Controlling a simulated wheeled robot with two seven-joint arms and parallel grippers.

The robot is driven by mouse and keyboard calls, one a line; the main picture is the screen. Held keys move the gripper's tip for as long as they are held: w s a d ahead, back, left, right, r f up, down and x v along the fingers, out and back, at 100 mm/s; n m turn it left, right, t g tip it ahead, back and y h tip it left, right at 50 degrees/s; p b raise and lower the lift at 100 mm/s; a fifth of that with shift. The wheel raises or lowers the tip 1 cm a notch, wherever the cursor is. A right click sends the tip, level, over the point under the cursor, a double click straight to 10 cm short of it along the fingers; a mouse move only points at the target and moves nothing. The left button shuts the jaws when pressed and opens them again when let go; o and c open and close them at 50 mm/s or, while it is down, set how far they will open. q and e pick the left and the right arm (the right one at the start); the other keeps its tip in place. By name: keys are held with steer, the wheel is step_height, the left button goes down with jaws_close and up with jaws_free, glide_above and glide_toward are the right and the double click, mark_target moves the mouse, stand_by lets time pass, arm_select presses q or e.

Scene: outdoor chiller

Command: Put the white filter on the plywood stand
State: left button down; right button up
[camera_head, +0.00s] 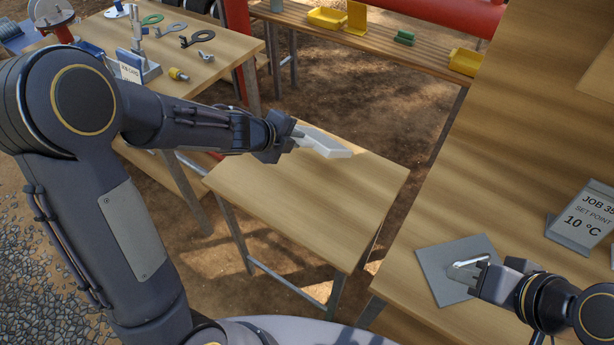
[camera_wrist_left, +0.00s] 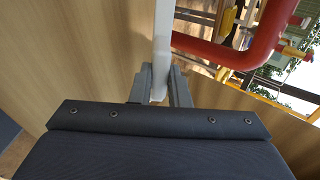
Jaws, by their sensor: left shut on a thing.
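The white filter (camera_head: 324,142), a flat pale slab, is held by my left gripper (camera_head: 298,136) at the far edge of the plywood stand's top. The plywood stand (camera_head: 300,210) is a small table with grey metal legs, its top otherwise bare. In the left wrist view, my left gripper's two fingers (camera_wrist_left: 161,85) are shut on the white filter (camera_wrist_left: 161,45), seen edge-on. I cannot tell if the filter touches the stand. My right gripper (camera_head: 474,272) is low over a grey mat at the right, by a small pale metallic piece; its opening is unclear.
The grey mat (camera_head: 432,263) lies on a wooden bench at the right, with a "10 °C" sign (camera_head: 585,218). A tool table (camera_head: 215,48) stands at back left. A back bench holds yellow bins (camera_head: 327,17). Red pipes (camera_wrist_left: 240,50) run behind.

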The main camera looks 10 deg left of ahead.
arm_select(q)
steer(key=c, duration=1.3)
jaws_free()
steer(key=shift+o, duration=0.2)
steer(key=p+v, duration=0.4)
steer(key=v, duration=0.4)
steer(key=shift+p, duration=0.4)
step_height(320, 180, up, 8)
steer(key=s+a+p, duration=0.1)
steer(key=s+p, duration=0.1)
steer(key=p, duration=0.5)
steer(key=shift+a, duration=0.1)
